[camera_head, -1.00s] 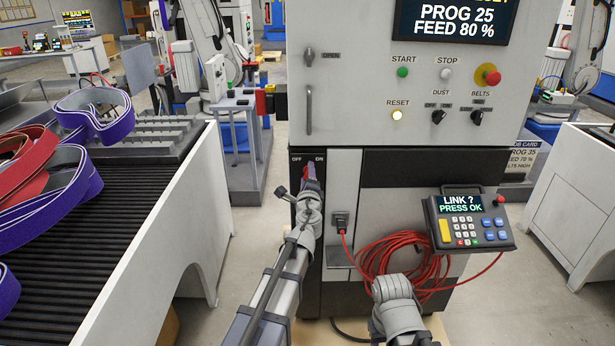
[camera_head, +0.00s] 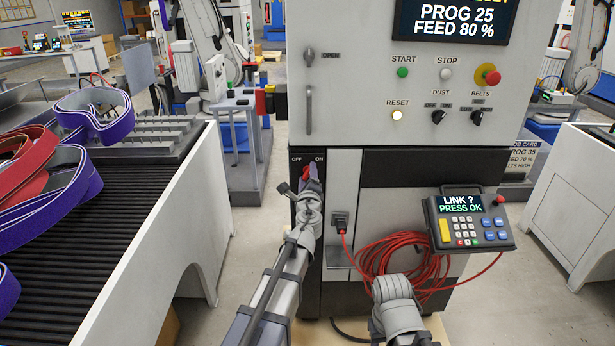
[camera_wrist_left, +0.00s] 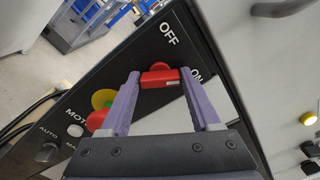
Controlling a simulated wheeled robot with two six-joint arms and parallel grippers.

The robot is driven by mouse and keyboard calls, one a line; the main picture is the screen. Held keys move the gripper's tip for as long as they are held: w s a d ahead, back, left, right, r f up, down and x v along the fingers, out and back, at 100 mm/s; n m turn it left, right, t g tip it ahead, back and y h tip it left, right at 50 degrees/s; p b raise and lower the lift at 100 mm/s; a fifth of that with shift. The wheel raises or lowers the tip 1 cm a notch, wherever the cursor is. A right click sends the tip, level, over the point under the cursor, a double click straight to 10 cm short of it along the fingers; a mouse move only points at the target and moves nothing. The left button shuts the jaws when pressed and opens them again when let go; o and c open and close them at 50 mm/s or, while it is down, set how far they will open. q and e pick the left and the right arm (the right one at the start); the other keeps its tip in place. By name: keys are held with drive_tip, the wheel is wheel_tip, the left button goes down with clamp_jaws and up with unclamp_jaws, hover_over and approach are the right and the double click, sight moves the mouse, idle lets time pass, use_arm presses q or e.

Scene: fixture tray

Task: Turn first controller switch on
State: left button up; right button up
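The first controller switch is a red rotary handle (camera_head: 306,173) on the black panel below the cabinet, between the OFF and ON labels. In the left wrist view the red handle (camera_wrist_left: 159,76) lies across the gap between my fingertips, just beside the ON label and below OFF. My left gripper (camera_head: 311,187) is at the switch, with its purple fingers (camera_wrist_left: 160,80) on both ends of the handle; it looks shut on it. My left wrist hides part of the panel below. My right gripper is out of view; only my right arm shows.
A pendant (camera_head: 468,222) with red coiled cable (camera_head: 400,262) hangs at right. A conveyor (camera_head: 110,225) with purple and red belts stands at left.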

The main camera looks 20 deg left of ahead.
use_arm(q)
drive_tip(key=o, duration=0.4)
drive_tip(key=shift+c, duration=0.2)
drive_tip(key=v, duration=0.7)
drive_tip(key=shift+s, duration=0.4)
drive_tip(key=shift+d, duration=0.1)
